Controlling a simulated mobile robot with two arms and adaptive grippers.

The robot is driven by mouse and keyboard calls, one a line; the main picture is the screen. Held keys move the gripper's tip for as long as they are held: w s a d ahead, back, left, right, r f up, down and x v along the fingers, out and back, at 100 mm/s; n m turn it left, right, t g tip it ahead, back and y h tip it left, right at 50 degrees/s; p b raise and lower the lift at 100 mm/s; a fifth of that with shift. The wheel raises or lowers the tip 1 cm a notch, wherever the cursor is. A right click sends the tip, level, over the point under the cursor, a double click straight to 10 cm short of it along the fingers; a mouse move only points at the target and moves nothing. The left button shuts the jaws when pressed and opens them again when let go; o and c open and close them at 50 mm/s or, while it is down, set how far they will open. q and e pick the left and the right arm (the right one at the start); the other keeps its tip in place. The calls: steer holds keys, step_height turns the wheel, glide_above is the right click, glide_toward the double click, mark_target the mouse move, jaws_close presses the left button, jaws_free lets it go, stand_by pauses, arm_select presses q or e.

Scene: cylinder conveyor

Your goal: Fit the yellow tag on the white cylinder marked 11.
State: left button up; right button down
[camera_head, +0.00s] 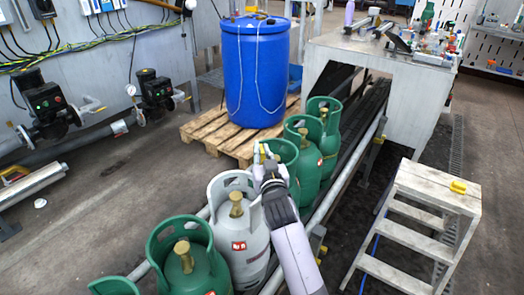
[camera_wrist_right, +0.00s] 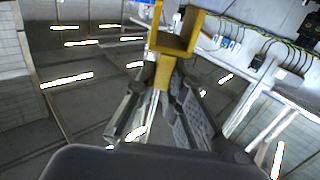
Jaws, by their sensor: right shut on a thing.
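The white cylinder (camera_head: 246,262) stands on the conveyor between green cylinders in the head view. It has a brass valve (camera_head: 236,204) inside a white collar and a small red and white label whose marking is too small to read. My right gripper (camera_head: 264,153) is above and just beyond the white cylinder, in front of a green one, fingers pointing away. It is shut on the yellow tag (camera_wrist_right: 175,42), which shows as a bent yellow piece between the fingertips in the right wrist view. The tag is apart from the white cylinder's valve. My left gripper is not in view.
Green cylinders (camera_head: 196,279) stand before and behind the white one along the conveyor rail (camera_head: 347,179). A blue barrel (camera_head: 254,75) stands on a wooden pallet (camera_head: 203,131).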

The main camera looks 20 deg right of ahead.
steer(key=shift+r, duration=0.1)
step_height(320, 180, down, 6)
steer(key=b, duration=0.4)
steer(key=shift+p, duration=0.4)
stand_by(1.7)
